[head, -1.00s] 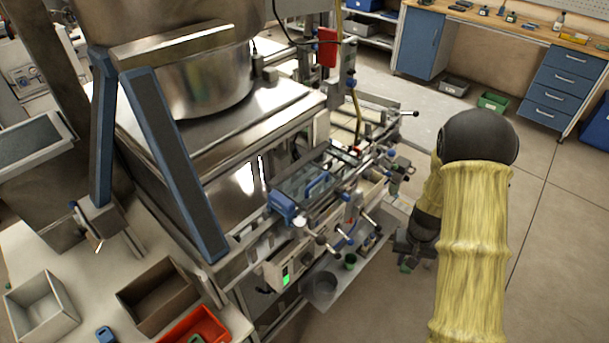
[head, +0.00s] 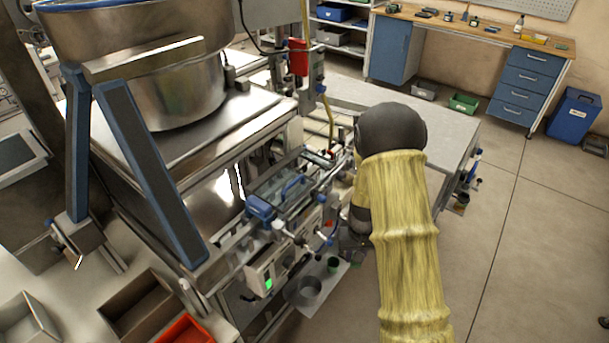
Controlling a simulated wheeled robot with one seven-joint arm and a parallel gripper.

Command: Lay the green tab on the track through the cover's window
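The machine's cover (head: 272,190) is a clear, framed panel with a blue handle (head: 293,186), on the side of the machine facing my arm. It looks closed. I cannot make out its window or the track under it at this size. My gripper (head: 353,246) is dark and sits just right of the cover and the knobbed levers, partly hidden behind my yellow-sleeved arm. Its fingers are too small and covered to read. I cannot pick out the green tab in this view.
Levers with ball knobs (head: 279,226) stick out in front of the cover. A grey-topped table (head: 440,140) stands behind my arm.

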